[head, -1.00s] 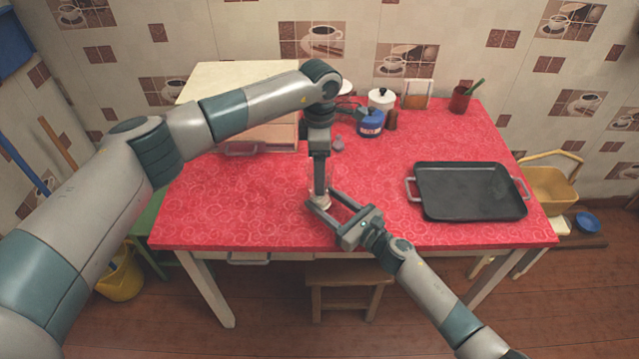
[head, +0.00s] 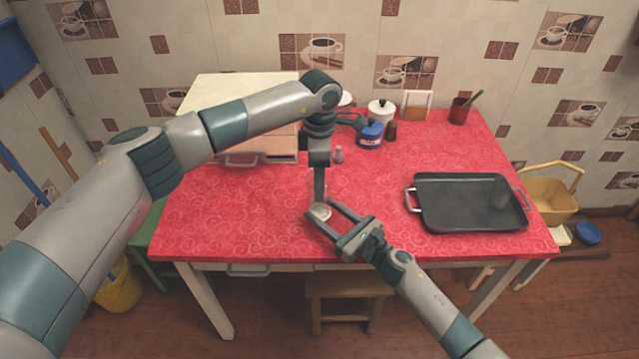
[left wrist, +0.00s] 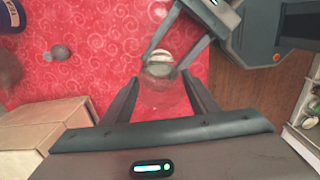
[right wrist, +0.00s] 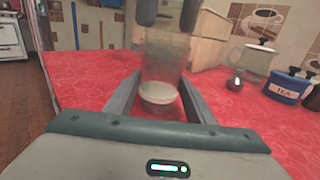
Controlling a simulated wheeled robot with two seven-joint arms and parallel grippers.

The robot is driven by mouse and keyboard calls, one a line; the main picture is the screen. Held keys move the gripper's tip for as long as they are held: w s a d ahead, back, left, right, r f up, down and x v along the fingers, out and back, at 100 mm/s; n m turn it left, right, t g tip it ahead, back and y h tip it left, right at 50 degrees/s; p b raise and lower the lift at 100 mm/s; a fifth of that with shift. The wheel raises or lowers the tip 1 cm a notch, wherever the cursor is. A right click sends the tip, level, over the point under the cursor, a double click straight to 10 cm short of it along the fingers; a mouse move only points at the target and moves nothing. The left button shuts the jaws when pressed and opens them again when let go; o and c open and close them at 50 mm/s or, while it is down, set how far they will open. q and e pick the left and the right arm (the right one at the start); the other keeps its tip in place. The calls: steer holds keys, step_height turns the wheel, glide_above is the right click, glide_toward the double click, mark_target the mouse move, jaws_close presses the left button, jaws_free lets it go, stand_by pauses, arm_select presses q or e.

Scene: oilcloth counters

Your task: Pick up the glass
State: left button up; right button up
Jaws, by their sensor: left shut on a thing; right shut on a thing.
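The clear glass (head: 320,211) is near the front edge of the red counter, with a pale round end toward the bottom. My left gripper (head: 320,196) comes down on it from above. My right gripper (head: 322,212) reaches it low from the front right. Both are shut on the glass. In the left wrist view the glass (left wrist: 163,88) sits between the left fingers, with the right fingers around its far end. In the right wrist view the glass (right wrist: 162,68) stands between the right fingers, and the left fingertips overlap its top. I cannot tell if it touches the counter.
A black tray (head: 455,205) lies on the right, with a dark shape at its right end. A bread box (head: 275,145) stands back left.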

arm_select(q)
step_height(320, 180, up, 10)
stand_by(0.5)
steer(key=shift+f, duration=0.1)
arm_select(e)
steer(key=o, duration=1.3)
steer(key=shift+s+d, duration=0.1)
steer(key=v, duration=1.1)
steer(key=shift+s+d, duration=0.25)
steer(key=shift+d, duration=0.05)
arm_select(q)
steer(key=shift+d, duration=0.1)
